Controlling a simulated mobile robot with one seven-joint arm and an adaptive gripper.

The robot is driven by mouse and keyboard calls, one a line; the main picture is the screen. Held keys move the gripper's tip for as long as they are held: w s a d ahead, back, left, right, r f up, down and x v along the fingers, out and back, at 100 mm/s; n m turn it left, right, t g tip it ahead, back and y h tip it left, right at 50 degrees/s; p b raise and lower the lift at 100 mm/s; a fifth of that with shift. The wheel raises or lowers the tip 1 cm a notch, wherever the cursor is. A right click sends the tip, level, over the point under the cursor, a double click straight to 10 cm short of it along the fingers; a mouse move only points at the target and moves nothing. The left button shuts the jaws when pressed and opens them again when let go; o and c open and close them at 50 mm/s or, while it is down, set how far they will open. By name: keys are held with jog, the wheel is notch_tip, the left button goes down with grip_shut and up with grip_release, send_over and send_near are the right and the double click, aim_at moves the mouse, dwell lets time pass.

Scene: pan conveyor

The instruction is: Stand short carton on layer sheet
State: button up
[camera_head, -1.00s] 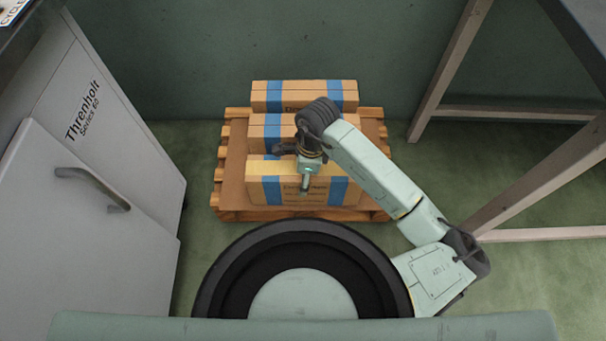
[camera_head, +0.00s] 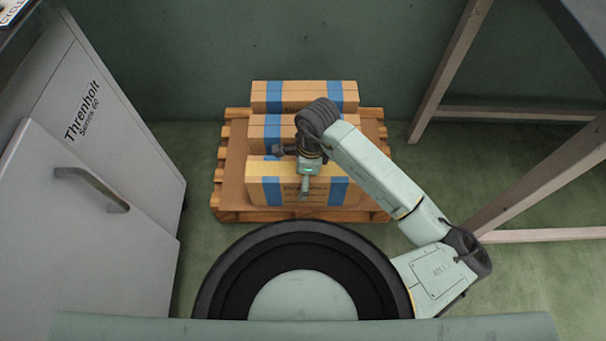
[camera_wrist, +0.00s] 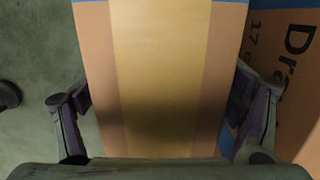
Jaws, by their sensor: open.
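In the head view, a tan carton (camera_head: 262,190) with blue bands lies at the front of the pallet. My gripper (camera_head: 303,178) is over the middle of it, pointing down. In the wrist view, my gripper (camera_wrist: 160,105) is open, its dark fingers on either side of this carton (camera_wrist: 155,60), close to its long sides. A pale tape strip runs along the carton's top. I cannot tell whether the fingers touch it. The brown layer sheet (camera_head: 235,178) shows on the pallet around the cartons. Which carton is the short one is unclear.
A middle carton (camera_head: 258,133) and a back carton (camera_head: 262,95) stand in rows behind, on the wooden pallet (camera_head: 222,152). The middle one's printed side fills the wrist view's right. A grey cabinet (camera_head: 110,180) is left, a table frame (camera_head: 540,175) right, and a wall behind.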

jog(key=r, duration=0.4)
jog(key=d+r+p, duration=0.1)
jog(key=r, duration=0.3)
jog(key=r+p, duration=0.1)
jog(key=r, duration=0.3)
jog(key=shift+d, duration=0.25)
